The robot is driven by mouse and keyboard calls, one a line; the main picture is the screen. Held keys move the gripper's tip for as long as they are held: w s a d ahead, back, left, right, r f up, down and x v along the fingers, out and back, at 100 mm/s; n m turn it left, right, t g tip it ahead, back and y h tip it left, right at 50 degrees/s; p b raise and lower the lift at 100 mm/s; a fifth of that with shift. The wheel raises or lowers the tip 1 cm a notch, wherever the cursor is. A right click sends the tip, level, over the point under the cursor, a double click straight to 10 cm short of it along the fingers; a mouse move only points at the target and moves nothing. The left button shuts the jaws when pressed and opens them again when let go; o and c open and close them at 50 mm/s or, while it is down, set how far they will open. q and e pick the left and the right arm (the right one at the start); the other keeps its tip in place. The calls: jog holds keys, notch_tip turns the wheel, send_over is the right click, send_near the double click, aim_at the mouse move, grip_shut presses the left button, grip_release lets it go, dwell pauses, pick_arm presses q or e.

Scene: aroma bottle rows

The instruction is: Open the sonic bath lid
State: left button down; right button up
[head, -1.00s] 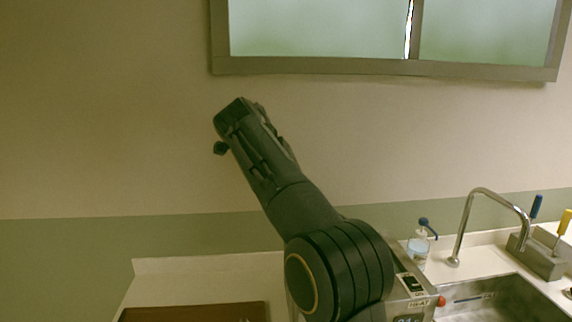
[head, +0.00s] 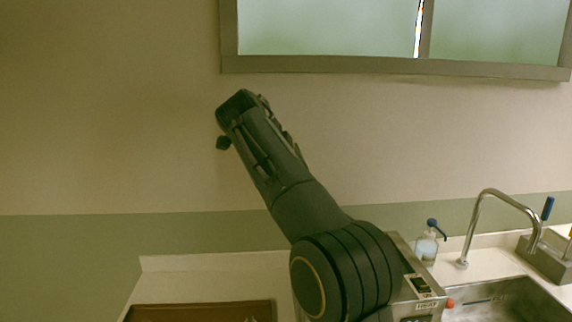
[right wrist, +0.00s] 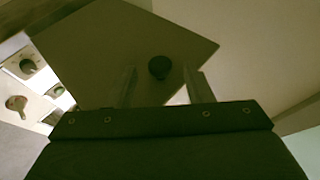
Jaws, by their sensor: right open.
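The sonic bath (head: 428,304) shows in the head view as a steel box with a control panel at bottom right, mostly hidden behind my arm. In the right wrist view its lid (right wrist: 110,45) is a flat, dull plate with a round black knob (right wrist: 160,67). My right gripper (right wrist: 163,76) is open. Its two fingers appear on either side of the knob, with gaps to both; I cannot tell their depth relative to it. In the head view my arm covers the bath, and the fingertips cannot be made out. My left gripper is in neither view.
A soap bottle (head: 427,245) with a blue pump stands behind the bath. To the right are a steel sink (head: 500,300) and a curved faucet (head: 472,225). A brown tray (head: 200,312) lies on the counter at left. Control knobs (right wrist: 28,66) show in the wrist view.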

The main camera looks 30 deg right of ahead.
jog(key=v, duration=0.6)
dwell(0.4)
